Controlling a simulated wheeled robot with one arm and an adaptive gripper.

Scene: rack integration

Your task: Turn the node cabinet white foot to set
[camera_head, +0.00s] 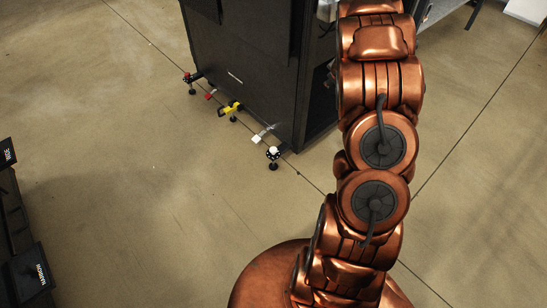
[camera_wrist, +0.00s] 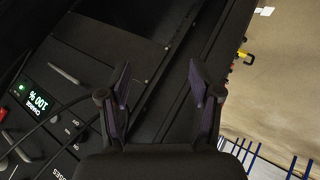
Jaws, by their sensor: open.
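The node cabinet (camera_head: 245,75) is the tall black cabinet at the top middle of the head view. The white foot (camera_head: 273,154) has a white top and a dark base and stands on the floor by the cabinet's near bottom corner. A white lever-like piece (camera_head: 262,133) sticks out just behind it. My gripper (camera_wrist: 160,88) is open and empty in the wrist view, its two dark fingers apart in front of black panels. The gripper is out of the head view. A small white piece (camera_wrist: 265,11) shows at the wrist view's top right; I cannot tell which part it is.
A yellow foot piece (camera_head: 231,108), a red piece (camera_head: 210,95) and a red-topped foot (camera_head: 191,78) line the cabinet's bottom edge. A lit charge display (camera_wrist: 42,100) is at the wrist view's left. Black boxes (camera_head: 28,270) stand at lower left. The floor before the feet is clear.

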